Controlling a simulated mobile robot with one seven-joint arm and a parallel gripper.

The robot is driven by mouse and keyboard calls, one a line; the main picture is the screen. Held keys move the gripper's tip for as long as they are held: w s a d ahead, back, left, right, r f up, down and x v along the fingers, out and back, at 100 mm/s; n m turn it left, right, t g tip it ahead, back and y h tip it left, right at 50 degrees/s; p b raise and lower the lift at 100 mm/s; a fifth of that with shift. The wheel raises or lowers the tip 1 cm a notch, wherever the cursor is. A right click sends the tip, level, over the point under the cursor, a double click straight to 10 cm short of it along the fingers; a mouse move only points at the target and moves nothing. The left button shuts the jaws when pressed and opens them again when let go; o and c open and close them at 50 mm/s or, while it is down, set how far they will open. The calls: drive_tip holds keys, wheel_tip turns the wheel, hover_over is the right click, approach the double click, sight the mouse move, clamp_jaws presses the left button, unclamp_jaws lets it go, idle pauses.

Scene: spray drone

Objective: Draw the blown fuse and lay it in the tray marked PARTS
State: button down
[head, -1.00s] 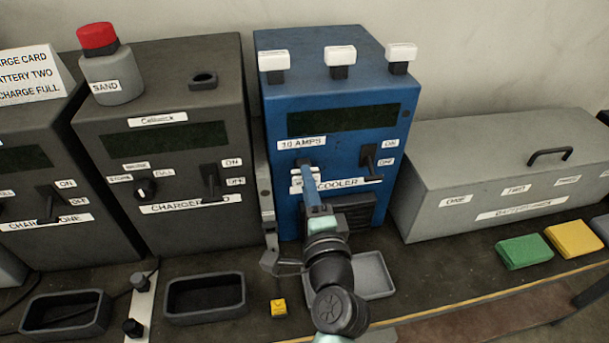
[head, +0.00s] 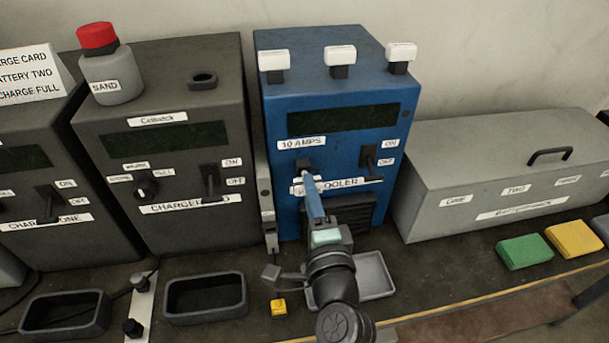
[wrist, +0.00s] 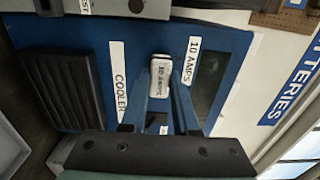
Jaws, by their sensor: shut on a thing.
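The blue cooler box (head: 275,130) stands at the centre with a dark socket (head: 303,164) under its 10 AMPS label. My gripper (head: 312,190) is shut on a white fuse, a little below and in front of that socket. In the head view the fuse is small and hard to part from the COOLER label. A light grey tray (head: 385,280) lies below, partly behind my gripper; I see no marking on it.
Three white fuses (head: 341,56) stand on top of the cooler box. Its lever (head: 369,160) is right of the socket. Two dark trays (head: 243,297) and a small yellow block (head: 278,308) are at left. A grey battery case (head: 420,215) stands at right.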

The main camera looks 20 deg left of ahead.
drive_tip(key=shift+v, duration=1.9)
drive_tip(key=s+d+f+m+t+h+p, duration=0.3)
drive_tip(key=s+d+f+m+h, duration=0.55)
drive_tip(key=d, duration=0.45)
wheel_tip(320, 180, down, 9)
drive_tip(key=s+n+h, duration=0.1)
drive_tip(key=s, duration=0.2)
drive_tip(key=shift+d+n, duration=0.35)
drive_tip(key=shift+d, duration=0.1)
drive_tip(key=shift+d+h, duration=0.1)
drive_tip(key=shift+h, duration=0.15)
